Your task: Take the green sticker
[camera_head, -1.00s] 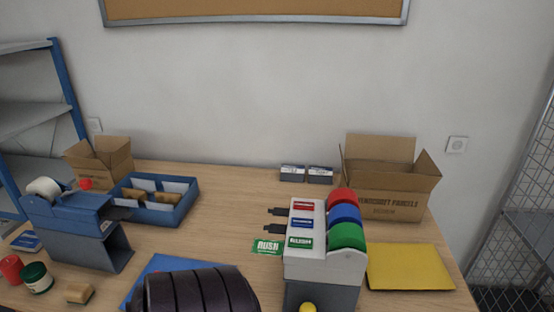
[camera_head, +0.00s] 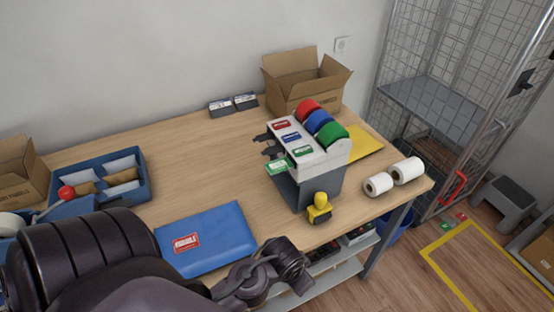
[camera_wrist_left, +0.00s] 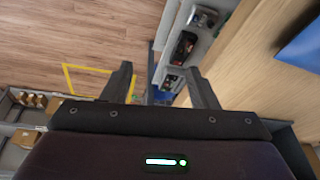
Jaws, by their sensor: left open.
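The green sticker (camera_head: 279,165) with white lettering sticks out of the left side of the grey-and-white label dispenser (camera_head: 302,160), at its front slot. The dispenser carries red, blue and green rolls (camera_head: 333,134), with matching labels on top. My left arm comes in from the lower left and ends near the table's front edge, in front of and below the dispenser; its fingertips are not clear there. In the left wrist view my left gripper (camera_wrist_left: 160,75) is open and empty, with floor and under-table shelf beyond its fingers. My right gripper is not in view.
A blue mailer (camera_head: 212,235) with a red label lies left of the dispenser. A yellow-topped stamp (camera_head: 320,208) stands at its front. White rolls (camera_head: 378,184) and an open carton (camera_head: 302,85) are nearby. A blue tray (camera_head: 142,190) stands at left; the middle tabletop is clear.

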